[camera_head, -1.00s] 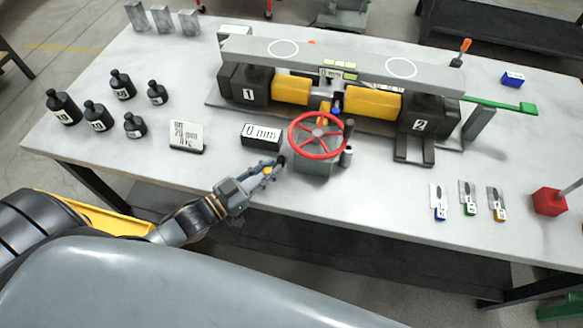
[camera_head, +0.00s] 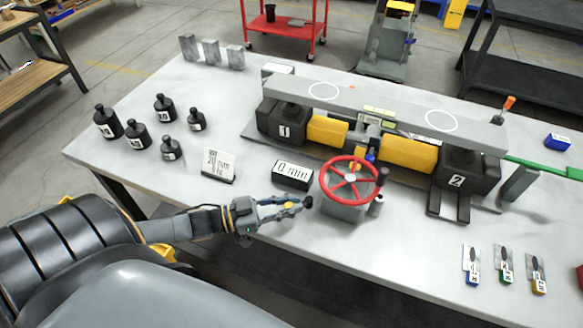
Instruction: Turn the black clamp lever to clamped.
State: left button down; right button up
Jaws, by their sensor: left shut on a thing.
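The clamp lever's black knob (camera_head: 307,201) shows at the left of the grey block (camera_head: 343,211) under the red handwheel (camera_head: 349,182). My left gripper (camera_head: 296,206) comes in from the left, in front of the "0 mm" display (camera_head: 292,174). It is shut at the black knob, which pokes out just past its fingertips. The fingers hide the rest of the lever, and I cannot read its clamped or unclamped position. My right gripper is out of view.
The handwheel has a black crank handle (camera_head: 383,176). Behind it is the jack assembly with yellow bodies (camera_head: 407,154) under a grey beam (camera_head: 385,107). Several black weights (camera_head: 136,135) stand at left. Tagged gauges (camera_head: 504,264) lie at right. The table front between is clear.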

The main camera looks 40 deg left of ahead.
pick_arm(q)
jog(key=c, duration=1.5)
grip_release()
jog(key=shift+s+f, duration=0.1)
jog(key=o, duration=0.3)
jog(key=shift+s+a, duration=0.15)
jog(key=v, duration=1.2)
